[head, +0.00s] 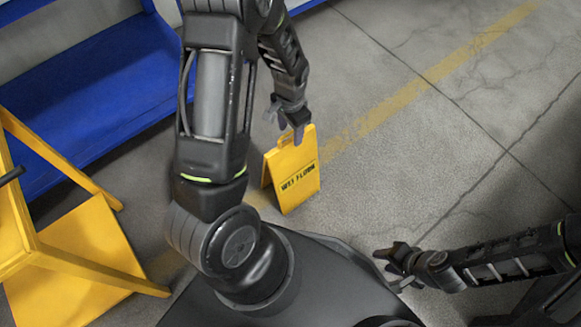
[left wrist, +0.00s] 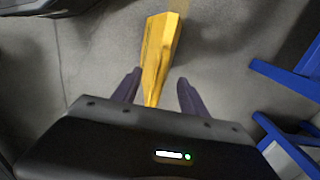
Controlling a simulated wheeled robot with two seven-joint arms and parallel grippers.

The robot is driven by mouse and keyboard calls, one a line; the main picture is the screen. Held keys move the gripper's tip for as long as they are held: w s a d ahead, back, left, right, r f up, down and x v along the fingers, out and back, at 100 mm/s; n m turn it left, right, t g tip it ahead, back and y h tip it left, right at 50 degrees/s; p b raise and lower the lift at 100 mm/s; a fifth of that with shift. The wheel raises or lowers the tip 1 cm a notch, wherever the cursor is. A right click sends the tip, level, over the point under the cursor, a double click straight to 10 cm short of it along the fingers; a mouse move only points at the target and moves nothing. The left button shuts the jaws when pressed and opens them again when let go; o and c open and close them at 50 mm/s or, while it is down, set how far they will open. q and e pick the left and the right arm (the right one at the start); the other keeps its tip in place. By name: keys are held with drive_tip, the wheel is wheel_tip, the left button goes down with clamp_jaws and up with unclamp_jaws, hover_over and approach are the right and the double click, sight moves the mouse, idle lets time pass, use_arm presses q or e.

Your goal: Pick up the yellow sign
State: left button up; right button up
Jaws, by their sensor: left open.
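The yellow sign (head: 293,176) stands upright on the floor as a folded A-shape with dark "WET FLOOR" lettering, right of centre in the head view. My left gripper (head: 286,124) is at the sign's top edge, pointing down. In the left wrist view the sign (left wrist: 160,48) runs up from between the two spread fingers of the left gripper (left wrist: 155,95), with a gap to the right finger; contact with the left finger is unclear. My right gripper (head: 388,268) is low at the right, away from the sign; its fingers look apart.
A yellow frame (head: 75,255) stands on the floor at the left. A blue shelf unit (head: 90,95) is behind it, and blue structure (left wrist: 290,80) shows at the right in the left wrist view. The concrete floor (head: 420,150) right of the sign is clear.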

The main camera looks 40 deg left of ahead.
sight(290, 143)
use_arm(q)
wheel_tip(290, 143, down, 5)
drive_tip(key=shift+f+b, duration=0.1)
drive_tip(key=shift+b, duration=1.1)
clamp_jaws()
idle(1.1)
